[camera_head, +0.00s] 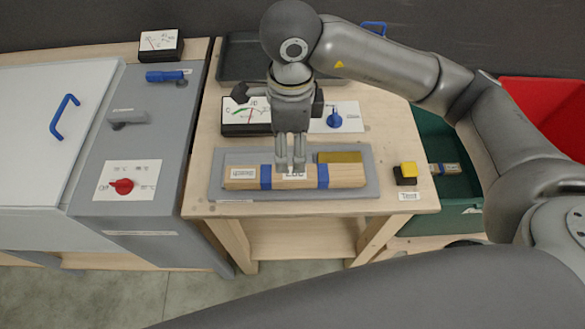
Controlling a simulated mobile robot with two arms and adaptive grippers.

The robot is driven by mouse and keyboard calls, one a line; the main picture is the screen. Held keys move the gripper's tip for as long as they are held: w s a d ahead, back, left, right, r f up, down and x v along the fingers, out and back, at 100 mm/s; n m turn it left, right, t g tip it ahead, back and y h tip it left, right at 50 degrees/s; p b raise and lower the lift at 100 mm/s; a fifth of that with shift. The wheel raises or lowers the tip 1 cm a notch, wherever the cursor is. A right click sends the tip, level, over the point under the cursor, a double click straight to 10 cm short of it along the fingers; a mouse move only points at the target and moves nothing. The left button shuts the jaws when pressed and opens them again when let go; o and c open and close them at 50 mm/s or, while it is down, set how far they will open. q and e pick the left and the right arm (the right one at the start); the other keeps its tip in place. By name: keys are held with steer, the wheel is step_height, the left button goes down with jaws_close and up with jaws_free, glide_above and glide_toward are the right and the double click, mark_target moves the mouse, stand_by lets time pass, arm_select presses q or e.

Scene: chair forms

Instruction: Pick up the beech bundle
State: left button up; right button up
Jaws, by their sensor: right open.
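The beech bundle (346,175) is a long pale wooden bundle with two blue bands and a white label near its left end. It lies lengthwise on a grey tray (226,160) on the wooden table. My right gripper (291,168) points down over the middle of the bundle, between the two blue bands. Its fingers are open and hide part of the wood and a second label. I cannot tell whether the fingertips touch the bundle. My left gripper is not in view.
A gold block (340,157) lies behind the bundle's right part. A yellow-and-black button (406,172) stands right of the tray. A dial gauge (240,115) and a blue knob (335,121) are behind. A green crate (461,210) and red bin (545,115) stand right.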

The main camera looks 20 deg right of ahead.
glide_above(292, 172)
step_height(292, 172, down, 5)
steer(key=shift+f+p, duration=0.1)
steer(key=shift+p, duration=0.35)
steer(key=shift+s+f+p, duration=0.1)
steer(key=shift+f+p, duration=0.3)
steer(key=shift+f, duration=0.2)
steer(key=f, duration=0.2)
steer(key=f+p, duration=0.1)
steer(key=shift+s+d+f, duration=0.1)
steer(key=shift+d+f, duration=0.15)
steer(key=shift+f, duration=0.4)
steer(key=c, duration=1.2)
steer(key=shift+c, duration=0.6)
steer(key=shift+r, duration=0.15)
